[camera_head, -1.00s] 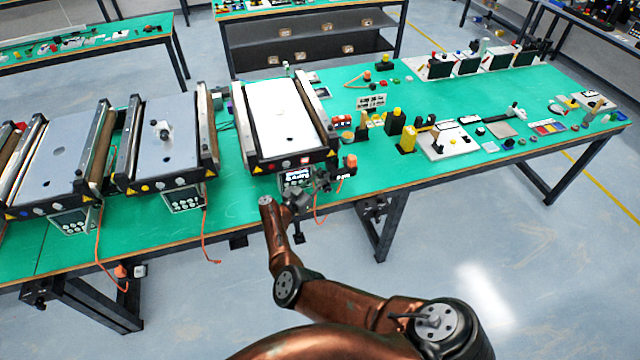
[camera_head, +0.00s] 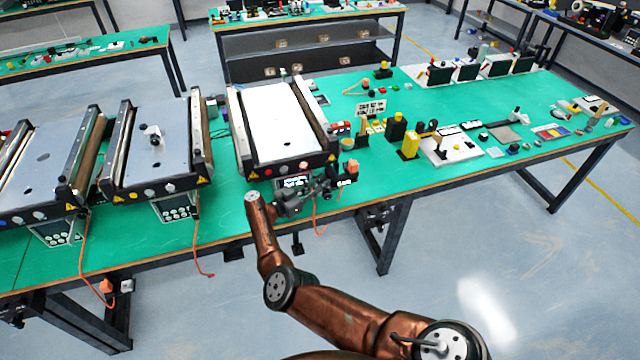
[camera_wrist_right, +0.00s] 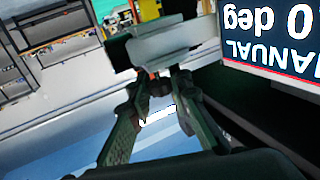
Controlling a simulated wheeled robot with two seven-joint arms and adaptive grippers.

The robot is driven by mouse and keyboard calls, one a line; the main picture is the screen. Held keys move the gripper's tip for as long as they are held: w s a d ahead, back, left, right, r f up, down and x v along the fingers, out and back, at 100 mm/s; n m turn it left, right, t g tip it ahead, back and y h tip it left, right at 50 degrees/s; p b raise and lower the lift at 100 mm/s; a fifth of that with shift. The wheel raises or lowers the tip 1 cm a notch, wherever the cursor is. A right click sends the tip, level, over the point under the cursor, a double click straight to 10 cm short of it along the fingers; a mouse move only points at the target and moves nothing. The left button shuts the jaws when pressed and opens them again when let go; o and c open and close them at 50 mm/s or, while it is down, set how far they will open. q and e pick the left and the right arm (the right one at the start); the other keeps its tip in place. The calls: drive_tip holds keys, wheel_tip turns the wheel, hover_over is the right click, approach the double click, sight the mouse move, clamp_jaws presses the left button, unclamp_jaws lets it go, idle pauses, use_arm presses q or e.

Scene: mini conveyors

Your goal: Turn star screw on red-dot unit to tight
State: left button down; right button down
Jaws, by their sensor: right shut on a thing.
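The red-dot unit is the rightmost mini conveyor (camera_head: 285,115), with a pale belt, dark side rails and a red dot (camera_head: 303,165) on its front panel. My right gripper (camera_head: 325,185) is at the front right corner of this unit, beside its small display. In the right wrist view my right gripper (camera_wrist_right: 160,82) has its fingers drawn together at the tips, at a grey blocky part (camera_wrist_right: 172,42). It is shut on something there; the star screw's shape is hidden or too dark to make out. My left gripper is not in view.
The display (camera_wrist_right: 270,30), upside down in the right wrist view, reads "MANUAL" and "0 deg", close beside the gripper. An orange-topped part (camera_head: 351,166) stands near the corner. Two more conveyors (camera_head: 160,145) stand to the left. An orange cable (camera_head: 315,212) hangs over the table edge.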

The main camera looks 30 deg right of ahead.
drive_tip(key=shift+r, duration=0.1)
drive_tip(key=c, duration=2)
unclamp_jaws()
drive_tip(key=a, duration=0.4)
drive_tip(key=s+a, duration=0.1)
drive_tip(key=a, duration=0.6)
drive_tip(key=shift+s+a, duration=0.3)
drive_tip(key=shift+a, duration=0.1)
